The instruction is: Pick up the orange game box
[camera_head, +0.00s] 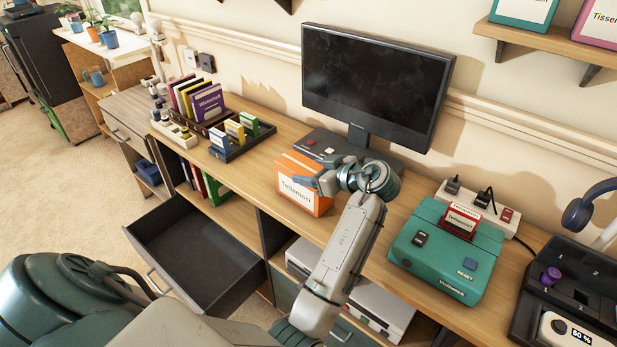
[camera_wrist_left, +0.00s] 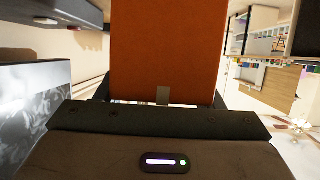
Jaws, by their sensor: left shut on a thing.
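The orange game box (camera_head: 300,196), with a white "Tellamori" label on its front, is in front of the monitor near the desk's front edge. I cannot tell whether its bottom touches the desk. My left gripper (camera_head: 312,182) is shut on the box from its right side, and a finger lies across the label side. In the left wrist view the orange box (camera_wrist_left: 165,50) fills the upper middle, between the fingers. My right gripper is not in view.
A monitor (camera_head: 376,85) stands behind the box. A teal console (camera_head: 445,250) with a red cartridge is to the right. A black tray (camera_head: 243,146) of small boxes is to the left. An open drawer (camera_head: 195,250) juts out below the desk.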

